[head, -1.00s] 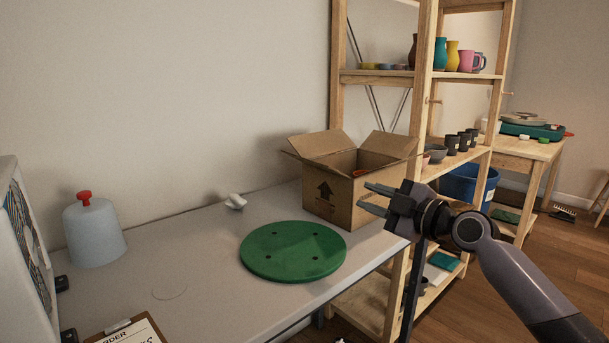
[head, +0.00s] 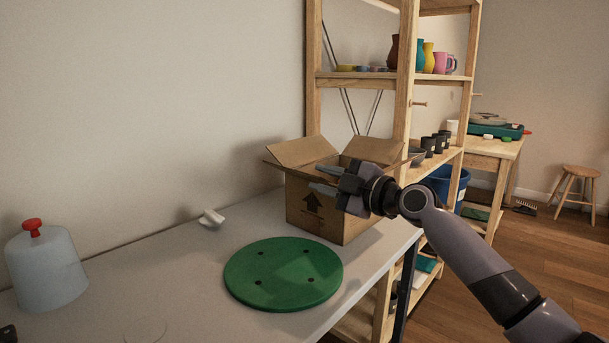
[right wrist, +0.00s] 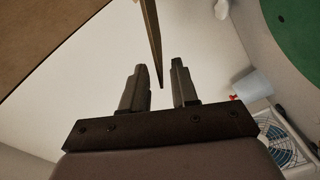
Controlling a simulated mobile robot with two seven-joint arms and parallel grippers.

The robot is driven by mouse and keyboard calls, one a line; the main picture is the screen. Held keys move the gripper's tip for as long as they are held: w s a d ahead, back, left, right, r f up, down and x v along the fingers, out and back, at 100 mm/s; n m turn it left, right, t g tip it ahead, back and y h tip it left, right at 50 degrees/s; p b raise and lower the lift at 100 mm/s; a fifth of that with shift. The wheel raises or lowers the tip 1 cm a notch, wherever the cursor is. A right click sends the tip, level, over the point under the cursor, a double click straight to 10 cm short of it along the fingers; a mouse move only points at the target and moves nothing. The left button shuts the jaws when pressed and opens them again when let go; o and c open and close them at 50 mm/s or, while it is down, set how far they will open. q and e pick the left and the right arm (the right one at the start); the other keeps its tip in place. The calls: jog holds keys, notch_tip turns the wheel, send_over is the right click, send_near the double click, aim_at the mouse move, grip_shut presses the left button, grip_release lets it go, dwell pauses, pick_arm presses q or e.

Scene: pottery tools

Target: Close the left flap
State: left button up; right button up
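An open cardboard box (head: 312,222) stands upright on the grey table. Its left flap (head: 302,151) is open and leans outward to the left; another flap (head: 370,149) stands open at the back. My right gripper (head: 320,180) is open and empty, its fingers pointing left in front of the box's upper part and hiding some of it. In the right wrist view the gripper (right wrist: 158,88) shows two parted fingers. A thin cardboard edge (right wrist: 152,40) reaches down toward the gap between them; I cannot tell whether it touches. My left gripper is not in view.
A green disc (head: 284,273) lies on the table (head: 190,262) in front of the box. A small white object (head: 211,218) and a pale container with a red top (head: 45,268) are to the left. A wooden shelf (head: 405,80) stands behind and right of the box.

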aim_at(306, 174)
jog(key=shift+b+x, duration=0.3)
jog(key=shift+x, duration=2.25)
grip_shut()
